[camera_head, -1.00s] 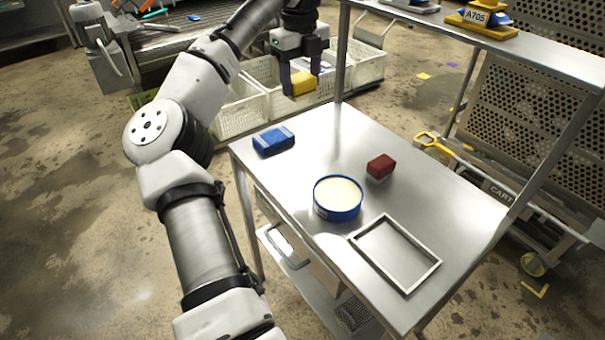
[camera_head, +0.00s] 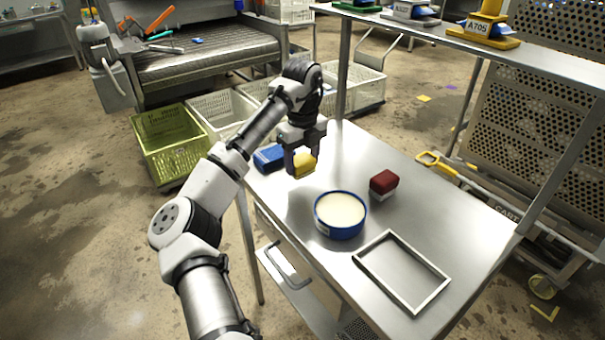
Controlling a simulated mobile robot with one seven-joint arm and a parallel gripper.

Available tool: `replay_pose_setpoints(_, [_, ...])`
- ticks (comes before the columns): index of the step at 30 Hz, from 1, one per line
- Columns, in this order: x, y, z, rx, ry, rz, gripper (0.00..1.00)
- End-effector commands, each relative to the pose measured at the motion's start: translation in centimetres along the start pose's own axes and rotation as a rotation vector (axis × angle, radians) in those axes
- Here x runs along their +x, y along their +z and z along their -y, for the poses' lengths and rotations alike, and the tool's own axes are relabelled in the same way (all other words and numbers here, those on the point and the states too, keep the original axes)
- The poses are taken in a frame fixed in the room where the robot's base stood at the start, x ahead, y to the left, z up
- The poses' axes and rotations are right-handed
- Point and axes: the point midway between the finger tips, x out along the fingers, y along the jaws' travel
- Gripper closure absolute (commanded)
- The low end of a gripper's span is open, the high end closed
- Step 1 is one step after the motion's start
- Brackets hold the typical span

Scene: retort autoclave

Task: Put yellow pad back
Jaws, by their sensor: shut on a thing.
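The yellow pad (camera_head: 304,165) is a small yellow block between the fingers of my gripper (camera_head: 302,164). My gripper is shut on it and points down over the far left part of the steel table (camera_head: 330,270). The pad looks close to the tabletop; I cannot tell whether it touches. A blue pad (camera_head: 268,158) lies just left of it, partly hidden behind my gripper. A red pad (camera_head: 384,182) with a pale underside lies on the table to the right.
A blue round tin (camera_head: 340,231) with cream contents stands mid-table. An empty metal frame (camera_head: 447,285) lies at the near right. A shelf (camera_head: 540,61) with labelled stands overhangs the far side. A green crate (camera_head: 160,160) and white crates (camera_head: 212,106) stand on the floor beyond.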

Motion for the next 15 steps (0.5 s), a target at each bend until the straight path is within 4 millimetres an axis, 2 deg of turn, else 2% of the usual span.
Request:
replay_pose_setpoints(9, [3.8, 0.0, -0.1, 0.0, 0.001, 0.0, 0.62])
replay_pose_setpoints(15, [4.4, -0.1, 0.0, 0.001, 0.0, 0.0, 0.62])
